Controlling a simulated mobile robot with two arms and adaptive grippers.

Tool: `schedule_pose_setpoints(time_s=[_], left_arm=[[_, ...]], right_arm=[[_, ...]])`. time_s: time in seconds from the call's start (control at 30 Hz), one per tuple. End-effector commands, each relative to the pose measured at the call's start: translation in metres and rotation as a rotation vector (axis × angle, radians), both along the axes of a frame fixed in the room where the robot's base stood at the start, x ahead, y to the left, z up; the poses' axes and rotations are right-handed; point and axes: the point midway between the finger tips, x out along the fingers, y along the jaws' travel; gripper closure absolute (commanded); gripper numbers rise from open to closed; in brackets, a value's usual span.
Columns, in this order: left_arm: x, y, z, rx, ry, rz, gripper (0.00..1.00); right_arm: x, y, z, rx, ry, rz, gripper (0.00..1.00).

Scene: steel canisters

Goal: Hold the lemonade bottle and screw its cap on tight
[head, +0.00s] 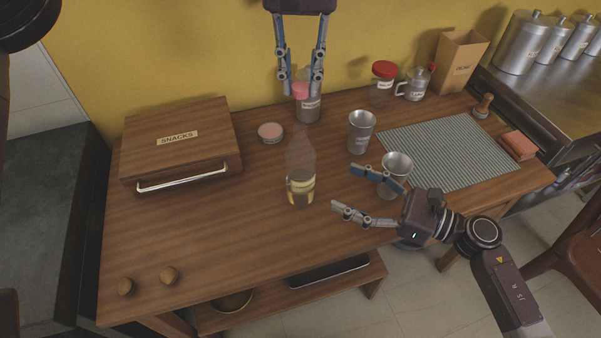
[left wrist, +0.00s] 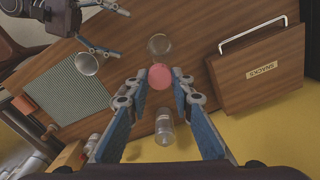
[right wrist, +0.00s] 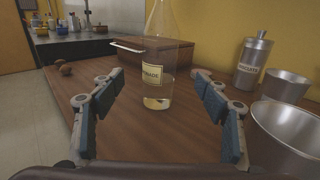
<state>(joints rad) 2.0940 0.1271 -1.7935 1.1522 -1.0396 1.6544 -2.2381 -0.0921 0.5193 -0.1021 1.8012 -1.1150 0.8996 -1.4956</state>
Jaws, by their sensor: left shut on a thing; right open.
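The lemonade bottle (head: 301,172), clear with a cream label and a little yellow liquid, stands upright and uncapped on the wooden table. In the right wrist view the bottle (right wrist: 158,92) stands ahead between the spread fingers, its top cut off. My left gripper (head: 301,88) is shut on the pink cap (head: 300,91), held in the air behind the bottle. The cap also shows between its fingertips in the left wrist view (left wrist: 160,77). My right gripper (head: 345,189) is open and empty, to the right of the bottle and apart from it.
A steel goblet (head: 397,163) stands close by my right gripper's upper finger. A steel cup (head: 361,133), a steel canister (head: 309,110) and a flat pink-topped tin (head: 271,131) are behind the bottle. A snacks box (head: 180,150) is left. The table's front left is mostly clear.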

Motion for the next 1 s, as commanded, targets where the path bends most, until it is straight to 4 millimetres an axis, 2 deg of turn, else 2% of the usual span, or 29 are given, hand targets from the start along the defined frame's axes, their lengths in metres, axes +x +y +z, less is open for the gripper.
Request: schedule_pose_setpoints(time_s=[0.17,0.6,0.8,1.0], left_arm=[[0.0,0.0,0.0,0.0,0.0,0.0,0.85],[0.0,0.0,0.0,0.0,0.0,0.0,0.85],[0.0,0.0,0.0,0.0,0.0,0.0,0.85],[0.0,0.0,0.0,0.0,0.0,0.0,0.85]], right_arm=[[0.009,0.017,0.001,0.003,-0.001,0.0,0.32],[0.045,0.088,0.001,0.003,0.0,0.0,0.32],[0.053,0.103,0.0,0.002,0.001,-0.001,0.32],[0.054,0.106,0.0,0.002,0.001,-0.001,0.32]])
